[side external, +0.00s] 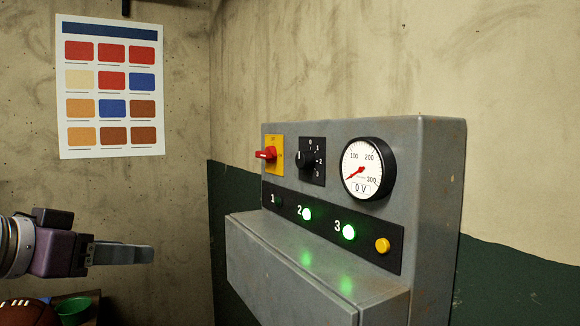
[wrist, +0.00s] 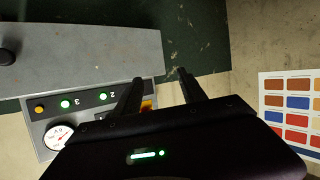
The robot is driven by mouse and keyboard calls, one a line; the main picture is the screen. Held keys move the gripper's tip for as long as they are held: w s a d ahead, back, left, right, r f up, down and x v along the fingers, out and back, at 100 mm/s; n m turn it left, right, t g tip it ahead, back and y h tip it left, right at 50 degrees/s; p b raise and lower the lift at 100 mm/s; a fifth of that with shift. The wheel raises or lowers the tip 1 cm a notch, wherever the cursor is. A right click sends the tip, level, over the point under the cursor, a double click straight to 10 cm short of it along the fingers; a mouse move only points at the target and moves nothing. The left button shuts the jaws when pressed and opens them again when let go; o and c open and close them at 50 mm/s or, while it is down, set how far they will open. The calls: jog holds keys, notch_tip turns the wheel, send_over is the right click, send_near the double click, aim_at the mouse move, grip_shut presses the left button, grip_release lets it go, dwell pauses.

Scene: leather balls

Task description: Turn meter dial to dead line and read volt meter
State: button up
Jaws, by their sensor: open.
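The black meter dial (side external: 305,160) sits on the grey panel, with the marks 0, 1, 2 and 3 around it. Its white pointer mark is small and seems to face up, near 0. The volt meter (side external: 368,169) right of it shows "0 V", its red needle at the low left end; it also shows upside down in the wrist view (wrist: 60,136). Lamp 1 (side external: 279,201) is dark; lamp 2 (side external: 306,214) and lamp 3 (side external: 348,232) glow green. My gripper (side external: 140,255) is open and empty, left of the panel and apart from it. In the wrist view (wrist: 160,77) it hides the dial.
A red rotary switch (side external: 266,154) on a yellow plate sits left of the dial. A yellow button (side external: 382,245) is at the panel's lower right. A colour chart (side external: 110,85) hangs on the wall. A laced brown ball (side external: 25,312) and green bowl (side external: 73,311) are below my gripper.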

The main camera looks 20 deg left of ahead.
jog(key=w+d+r+m+t+h, duration=0.2)
jog(key=w+d+r+t+h, duration=0.3)
jog(key=w+d, duration=0.5)
jog(key=m+h, duration=0.2)
jog(key=h, duration=0.4)
send_near(299, 162)
jog(key=shift+g, duration=0.4)
jog(key=x, duration=0.8)
jog(key=shift+s+a+r, duration=0.1)
jog(key=shift+s+r, duration=0.05)
jog(key=shift+r, duration=0.05)
grip_shut()
